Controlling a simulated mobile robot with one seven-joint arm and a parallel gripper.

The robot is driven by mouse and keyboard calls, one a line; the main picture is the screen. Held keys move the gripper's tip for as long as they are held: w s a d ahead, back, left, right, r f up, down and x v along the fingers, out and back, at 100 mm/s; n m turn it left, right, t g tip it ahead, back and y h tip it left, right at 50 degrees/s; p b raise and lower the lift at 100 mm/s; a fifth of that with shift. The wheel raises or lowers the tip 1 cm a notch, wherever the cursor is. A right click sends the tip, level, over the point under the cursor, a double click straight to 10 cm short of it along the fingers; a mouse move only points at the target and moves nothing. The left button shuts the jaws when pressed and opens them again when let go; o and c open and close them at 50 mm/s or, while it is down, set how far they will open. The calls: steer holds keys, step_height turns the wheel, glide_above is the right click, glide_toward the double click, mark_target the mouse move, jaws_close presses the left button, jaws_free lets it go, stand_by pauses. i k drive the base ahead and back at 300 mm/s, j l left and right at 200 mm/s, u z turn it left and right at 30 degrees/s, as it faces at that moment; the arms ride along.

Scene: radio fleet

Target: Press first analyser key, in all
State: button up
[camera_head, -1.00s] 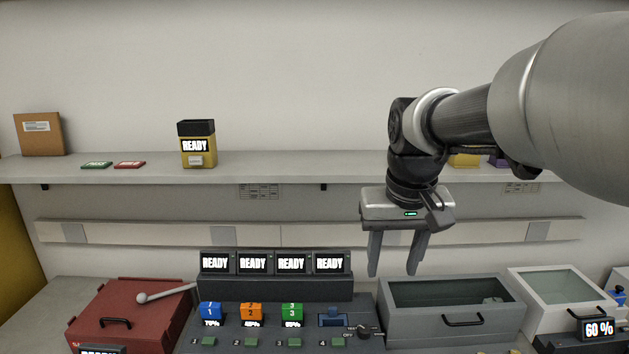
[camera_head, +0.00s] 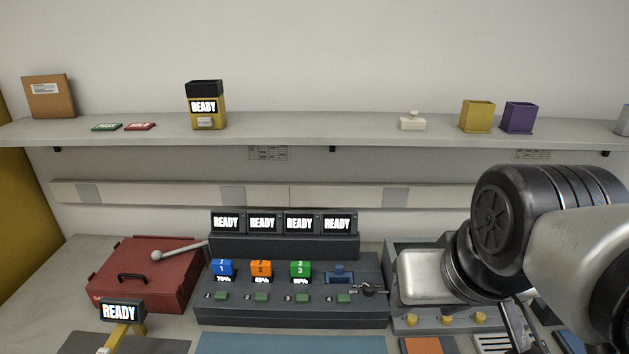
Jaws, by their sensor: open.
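A dark console (camera_head: 215,305) stands on the bench, with several small screens (camera_head: 262,222) reading READY above it. I take it to be the analyser. Blue, orange and green numbered blocks (camera_head: 222,268) sit in its bays; the fourth bay (camera_head: 339,273) looks empty. A row of small green keys runs along its front. The leftmost key (camera_head: 221,296) is below the blue block and looks like the first one. My gripper (camera_head: 520,328) is low at the right, well apart from the keys. It is partly hidden by my arm and the frame edge. I see nothing held in it.
A red case (camera_head: 145,275) with a pale-headed rod beside it stands left of the console. A READY display (camera_head: 120,311) stands at front left. A grey unit with a metal tray (camera_head: 425,278) is at the right. The shelf (camera_head: 320,128) holds a yellow READY box (camera_head: 206,107) and two bins.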

mark_target(219, 295)
steer(key=k+u, duration=0.2)
steer(key=u, duration=0.3)
steer(key=k+j+u, duration=0.15)
steer(key=u, duration=0.35)
